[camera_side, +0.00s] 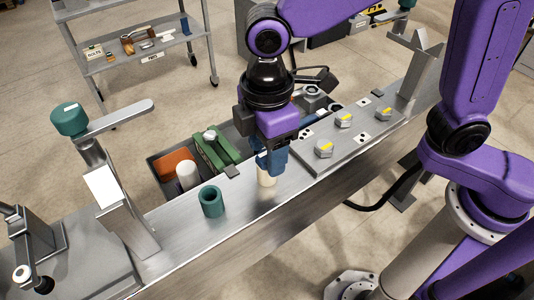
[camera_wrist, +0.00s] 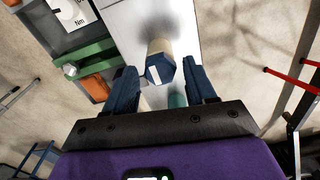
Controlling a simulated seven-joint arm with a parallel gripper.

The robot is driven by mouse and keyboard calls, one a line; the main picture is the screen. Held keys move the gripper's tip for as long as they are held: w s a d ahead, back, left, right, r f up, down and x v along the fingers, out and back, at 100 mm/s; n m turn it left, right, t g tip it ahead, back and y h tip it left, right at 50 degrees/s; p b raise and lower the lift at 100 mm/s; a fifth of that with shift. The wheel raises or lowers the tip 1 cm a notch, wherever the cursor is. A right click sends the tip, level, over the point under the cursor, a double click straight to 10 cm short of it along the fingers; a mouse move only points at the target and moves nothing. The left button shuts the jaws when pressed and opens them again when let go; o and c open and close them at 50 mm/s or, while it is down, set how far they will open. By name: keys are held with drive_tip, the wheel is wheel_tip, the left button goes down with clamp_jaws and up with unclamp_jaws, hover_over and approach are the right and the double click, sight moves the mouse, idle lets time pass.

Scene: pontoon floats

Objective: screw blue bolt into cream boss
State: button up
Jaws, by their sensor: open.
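The cream boss (camera_side: 267,179) stands upright on the metal beam, directly below my gripper (camera_side: 270,165). In the wrist view the boss (camera_wrist: 160,47) shows just past the blue bolt (camera_wrist: 160,70), whose hexagonal head sits over the boss's top end. My gripper (camera_wrist: 161,72) is open, with one dark blue finger on each side of the bolt head and a visible gap on both sides. In the side view the fingers hide the bolt. How deep the bolt sits in the boss cannot be told.
A teal hollow cylinder (camera_side: 211,201) stands left of the boss on the beam (camera_side: 180,232). A grey plate (camera_side: 350,145) with several yellow-marked hex heads lies to the right. Behind are a green block (camera_side: 215,150) and a grey bin with orange and white items.

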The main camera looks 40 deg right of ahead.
drive_tip(key=n, duration=0.3)
drive_tip(key=shift+n, duration=0.3)
drive_tip(key=n, duration=0.3)
drive_tip(key=shift+n, duration=0.4)
drive_tip(key=c, duration=0.9)
drive_tip(key=m, duration=0.6)
drive_tip(key=shift+m, duration=0.3)
drive_tip(key=m, duration=0.3)
drive_tip(key=shift+m, duration=1.2)
